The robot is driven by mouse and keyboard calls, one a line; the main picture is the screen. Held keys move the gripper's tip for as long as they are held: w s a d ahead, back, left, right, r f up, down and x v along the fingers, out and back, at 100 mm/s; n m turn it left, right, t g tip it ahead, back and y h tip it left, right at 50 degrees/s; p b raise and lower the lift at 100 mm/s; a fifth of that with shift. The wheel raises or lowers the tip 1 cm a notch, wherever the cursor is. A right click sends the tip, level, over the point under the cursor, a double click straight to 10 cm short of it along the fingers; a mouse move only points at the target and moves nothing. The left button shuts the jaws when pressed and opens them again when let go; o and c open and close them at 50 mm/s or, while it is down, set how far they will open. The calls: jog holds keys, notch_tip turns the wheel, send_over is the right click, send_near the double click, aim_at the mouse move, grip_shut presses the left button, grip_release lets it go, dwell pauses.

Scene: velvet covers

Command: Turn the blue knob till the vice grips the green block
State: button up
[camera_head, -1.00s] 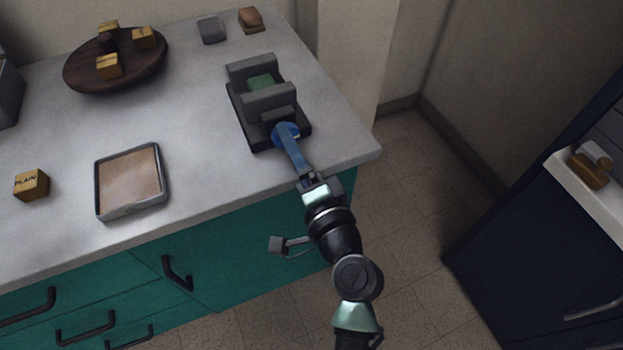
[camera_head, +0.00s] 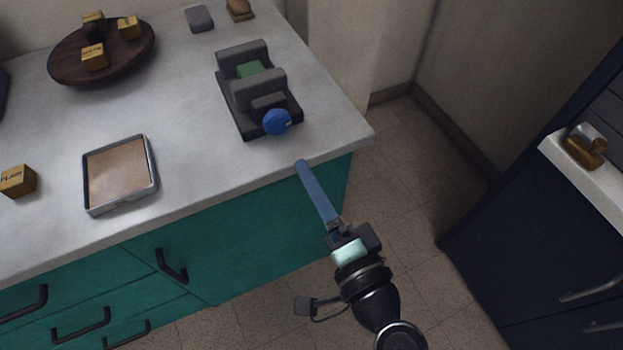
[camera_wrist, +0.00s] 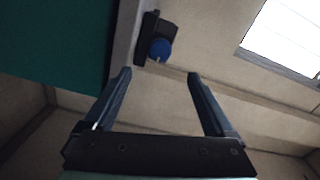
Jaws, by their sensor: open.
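The dark grey vice (camera_head: 235,101) stands near the right end of the worktop. The green block (camera_head: 250,69) sits between its two jaws; I cannot tell whether both jaws touch it. The blue knob (camera_head: 277,122) is on the vice's front and shows a small pale mark. In the wrist view the knob (camera_wrist: 160,49) is ahead, above the middle, with the dark vice (camera_wrist: 147,28) behind it. My gripper (camera_head: 302,164) is off the counter's front edge, apart from the knob. In the wrist view its two fingers (camera_wrist: 160,76) are spread and empty.
A metal tray (camera_head: 151,183) with a brown base lies left of the vice. A dark round board (camera_head: 70,70) holds several labelled blocks. A block marked PLAIN (camera_head: 18,181) is at far left. Grey (camera_head: 199,19) and brown pieces lie behind the vice. Counter beside the vice is clear.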

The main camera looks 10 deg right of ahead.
aim_at(280, 127)
jog(key=w+a+n+b, duration=0.1)
jog(key=w+n+b, duration=0.1)
jog(key=w+n, duration=0.2)
jog(key=w+a+n+b, duration=0.1)
jog(key=w+n, duration=0.3)
jog(key=n, duration=0.4)
jog(key=w+a+n+b, duration=0.1)
jog(key=w+n+b, duration=0.2)
jog(key=w+n, duration=0.1)
jog(key=shift+a+n, duration=0.3)
jog(key=shift+n, duration=0.6)
jog(key=c, duration=1.4)
jog(key=shift+o, duration=0.2)
